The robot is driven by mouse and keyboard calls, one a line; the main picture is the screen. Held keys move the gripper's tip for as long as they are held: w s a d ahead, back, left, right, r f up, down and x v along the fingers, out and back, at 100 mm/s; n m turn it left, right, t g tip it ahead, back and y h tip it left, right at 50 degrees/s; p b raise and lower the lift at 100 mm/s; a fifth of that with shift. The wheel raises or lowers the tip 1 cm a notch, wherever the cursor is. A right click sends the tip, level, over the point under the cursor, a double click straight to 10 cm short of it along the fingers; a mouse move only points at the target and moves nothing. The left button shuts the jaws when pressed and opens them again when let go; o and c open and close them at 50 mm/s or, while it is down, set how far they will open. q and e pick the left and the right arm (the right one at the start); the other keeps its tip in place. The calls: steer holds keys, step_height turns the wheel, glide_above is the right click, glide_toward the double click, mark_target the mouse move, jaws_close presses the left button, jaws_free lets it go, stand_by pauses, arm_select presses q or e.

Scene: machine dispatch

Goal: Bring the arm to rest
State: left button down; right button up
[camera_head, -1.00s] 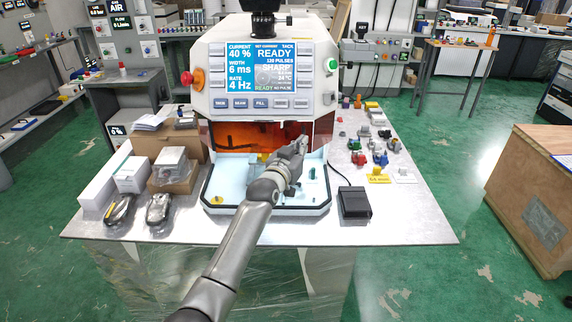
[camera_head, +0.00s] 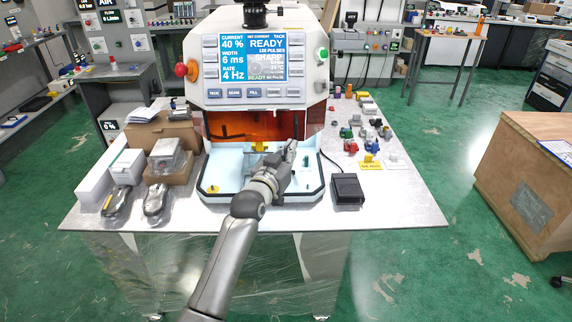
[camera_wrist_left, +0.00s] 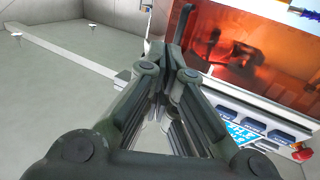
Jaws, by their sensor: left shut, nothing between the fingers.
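My left arm (camera_head: 232,240) reaches in from the lower edge of the head view toward the machine. My left gripper (camera_head: 290,152) is in front of the machine's orange window, above its pale blue tray (camera_head: 222,192). In the left wrist view, the two dark fingers of this gripper (camera_wrist_left: 180,72) are together with nothing held between them. The machine (camera_head: 268,118) shows a READY screen. A yellow part (camera_head: 259,147) is just behind the gripper and is partly hidden. My right gripper is not seen.
Boxes and two wrapped handheld devices (camera_head: 155,200) are on the left of the table (camera_head: 405,212). A black pedal (camera_head: 346,190) and several small coloured parts (camera_head: 351,146) are on the right. A wooden crate (camera_head: 530,180) stands on the floor at right.

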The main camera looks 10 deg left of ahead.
arm_select(q)
steer(key=s+a+f+g+y, duration=0.1)
steer(key=s+a+f+g, duration=0.15)
steer(key=s+f, duration=0.8)
steer(key=s+a+f+g+y, duration=0.1)
steer(key=s+f+g, duration=0.25)
steer(key=f, duration=1.35)
steer(key=s+a+f+g, duration=0.15)
steer(key=s+f, duration=0.55)
steer(key=f, duration=0.7)
steer(key=s+a+f+g+y, duration=0.1)
steer(key=s+a+f+g, duration=0.1)
steer(key=s+f, duration=0.7)
steer(key=s+a+f+g+y, duration=0.1)
steer(key=s+a+f+g, duration=0.15)
steer(key=s+f, duration=0.65)
steer(key=s+a+f+g, duration=0.2)
steer(key=s, duration=1.1)
steer(key=s+a+f+g, duration=0.2)
steer(key=s+a+f, duration=0.1)
steer(key=s, duration=1)
steer(key=shift+s+a+n+y+b, duration=0.15)
steer(key=shift+s+n+y+b, duration=0.15)
steer(key=shift+b, duration=0.05)
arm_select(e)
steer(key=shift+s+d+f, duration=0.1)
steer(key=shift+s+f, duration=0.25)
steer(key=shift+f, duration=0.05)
